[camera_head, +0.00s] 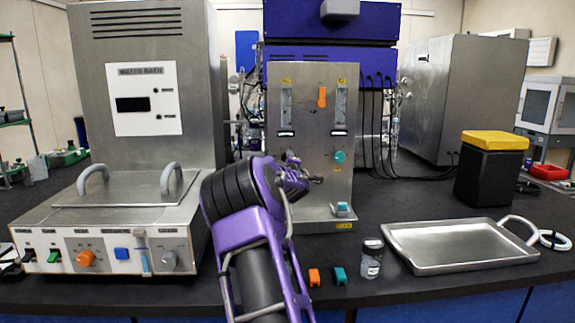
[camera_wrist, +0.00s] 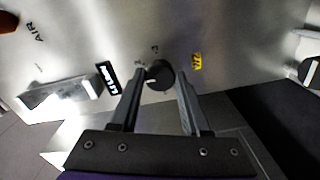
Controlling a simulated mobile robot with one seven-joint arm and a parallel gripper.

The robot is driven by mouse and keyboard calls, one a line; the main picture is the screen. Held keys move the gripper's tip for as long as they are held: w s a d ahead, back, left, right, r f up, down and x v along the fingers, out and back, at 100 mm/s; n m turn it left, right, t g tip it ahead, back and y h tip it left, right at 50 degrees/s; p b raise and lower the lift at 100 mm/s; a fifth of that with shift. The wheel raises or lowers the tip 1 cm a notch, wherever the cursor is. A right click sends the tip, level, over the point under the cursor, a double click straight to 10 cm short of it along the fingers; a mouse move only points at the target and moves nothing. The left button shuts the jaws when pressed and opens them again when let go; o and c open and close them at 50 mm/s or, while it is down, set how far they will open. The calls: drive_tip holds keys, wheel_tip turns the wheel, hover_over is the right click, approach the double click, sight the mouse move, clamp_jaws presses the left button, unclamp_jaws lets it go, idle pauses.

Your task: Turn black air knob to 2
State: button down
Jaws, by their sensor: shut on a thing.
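The black air knob (camera_wrist: 160,74) sits on a metal panel in the wrist view, between the two fingertips of my gripper (camera_wrist: 159,80). The fingers are shut on its sides. Small dark marks are printed around the knob, and its pointer setting cannot be read. In the head view my gripper (camera_head: 309,178) is at the lower middle of the steel panel (camera_head: 310,80); the purple arm and gripper hide the black knob there.
The panel also carries an orange knob (camera_head: 322,97), a teal knob (camera_head: 339,157) and a lower teal part (camera_head: 343,208). A water bath (camera_head: 145,75) stands left.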

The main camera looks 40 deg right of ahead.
drive_tip(key=shift+m, duration=2.2)
drive_tip(key=shift+c, duration=1.9)
unclamp_jaws()
drive_tip(key=v, duration=1.7)
drive_tip(key=shift+s, duration=0.2)
